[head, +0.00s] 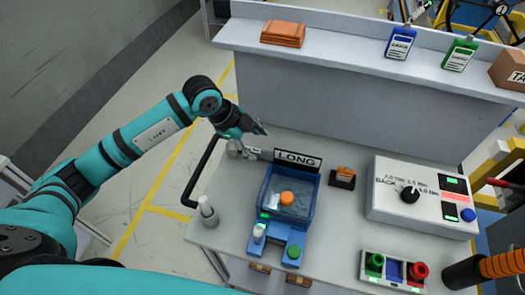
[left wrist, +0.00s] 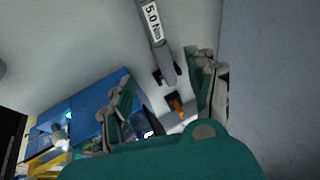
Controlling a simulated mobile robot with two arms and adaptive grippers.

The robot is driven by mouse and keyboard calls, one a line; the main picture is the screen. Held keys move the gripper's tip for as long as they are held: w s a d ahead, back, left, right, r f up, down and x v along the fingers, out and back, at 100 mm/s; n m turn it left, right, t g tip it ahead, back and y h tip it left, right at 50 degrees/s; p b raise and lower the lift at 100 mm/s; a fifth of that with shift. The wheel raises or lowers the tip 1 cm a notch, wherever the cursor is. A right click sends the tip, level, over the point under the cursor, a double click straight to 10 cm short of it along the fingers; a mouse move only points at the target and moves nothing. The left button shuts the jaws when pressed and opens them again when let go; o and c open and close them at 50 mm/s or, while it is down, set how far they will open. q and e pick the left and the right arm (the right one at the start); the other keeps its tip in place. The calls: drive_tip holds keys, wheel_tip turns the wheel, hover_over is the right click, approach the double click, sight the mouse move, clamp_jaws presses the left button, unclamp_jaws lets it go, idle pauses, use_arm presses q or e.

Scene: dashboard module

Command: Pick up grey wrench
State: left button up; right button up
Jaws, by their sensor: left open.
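The grey wrench (left wrist: 155,35) shows in the left wrist view, with a white "5.0 Nm" label on its shaft. Its lower end lies between and beyond my two fingers. In the head view a grey piece that looks like part of it (head: 236,150) shows just under my left gripper (head: 252,126), at the table's back left; most of it is hidden or too small to tell. My left gripper also shows in the left wrist view (left wrist: 165,80), with its fingers apart and nothing held between them. My right gripper is not in view.
A blue fixture (head: 257,222) with a "LONG" sign (head: 297,159) stands right of the gripper. A small black and orange block (head: 343,178), a dial box (head: 420,195) and a tray of coloured sockets (head: 393,270) are further right. A raised shelf (head: 340,35) runs behind.

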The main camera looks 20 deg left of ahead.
sight(271, 155)
use_arm(q)
drive_tip(key=p+x, duration=0.1)
drive_tip(key=x, duration=0.4)
drive_tip(key=shift+d, duration=0.15)
drive_tip(key=p+x, duration=0.1)
drive_tip(key=x, duration=0.3)
drive_tip(key=shift+w+d+f+p, duration=0.15)
drive_tip(key=shift+w+d+p, duration=0.05)
drive_tip(key=shift+d+p, duration=0.2)
drive_tip(key=shift+d+f, duration=0.1)
drive_tip(key=shift+f, duration=0.2)
drive_tip(key=shift+c, duration=0.4)
clamp_jaws()
drive_tip(key=shift+w+r, duration=0.1)
